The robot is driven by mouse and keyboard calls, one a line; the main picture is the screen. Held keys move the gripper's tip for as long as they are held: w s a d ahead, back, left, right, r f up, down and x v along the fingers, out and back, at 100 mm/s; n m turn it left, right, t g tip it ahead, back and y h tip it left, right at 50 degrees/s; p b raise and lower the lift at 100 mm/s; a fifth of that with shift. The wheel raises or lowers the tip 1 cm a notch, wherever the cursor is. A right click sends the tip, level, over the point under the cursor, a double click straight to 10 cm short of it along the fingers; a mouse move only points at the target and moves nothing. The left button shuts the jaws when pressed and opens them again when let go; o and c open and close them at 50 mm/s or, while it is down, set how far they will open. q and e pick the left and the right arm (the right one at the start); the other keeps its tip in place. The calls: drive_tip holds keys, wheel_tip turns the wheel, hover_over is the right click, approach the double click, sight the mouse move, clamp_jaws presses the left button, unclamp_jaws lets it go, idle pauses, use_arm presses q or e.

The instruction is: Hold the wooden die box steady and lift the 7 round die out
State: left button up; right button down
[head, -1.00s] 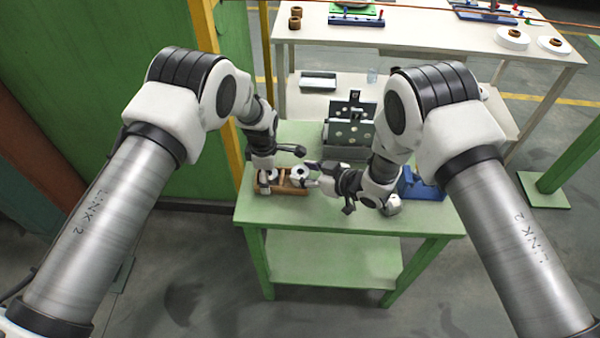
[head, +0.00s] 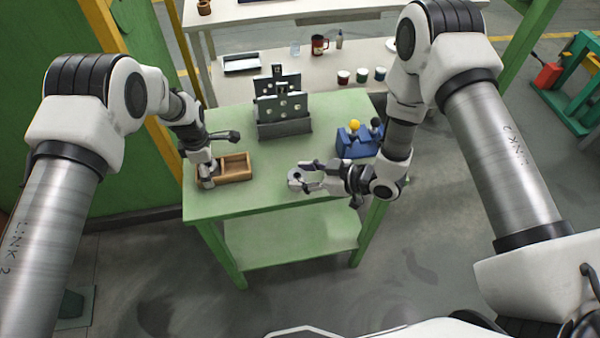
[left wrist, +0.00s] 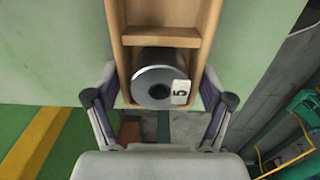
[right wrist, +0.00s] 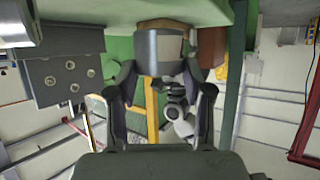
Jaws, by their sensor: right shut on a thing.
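The wooden die box (head: 236,168) lies on the green table in the head view. Its right compartment is empty. In the left wrist view, the box (left wrist: 165,38) holds a grey round die labelled 5 (left wrist: 155,85) in its near compartment. My left gripper (head: 208,180) is at the box's left end, its fingers against both outer sides. My right gripper (head: 305,178) is shut on a round grey die (head: 295,177), held clear of the box to its right. That die also shows in the right wrist view (right wrist: 160,50); its number is not readable.
A grey rack with perforated plates (head: 284,128) stands at the table's back. A blue block with yellow and black knobs (head: 357,147) stands behind my right gripper. The table between the box and the right gripper is clear. A white bench (head: 320,75) stands beyond.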

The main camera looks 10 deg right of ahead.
use_arm(q)
drive_tip(key=shift+o, duration=0.5)
use_arm(e)
drive_tip(key=shift+w, duration=0.1)
use_arm(q)
wheel_tip(320, 180, up, 12)
drive_tip(key=shift+d+f, duration=0.1)
drive_tip(key=shift+f, duration=0.05)
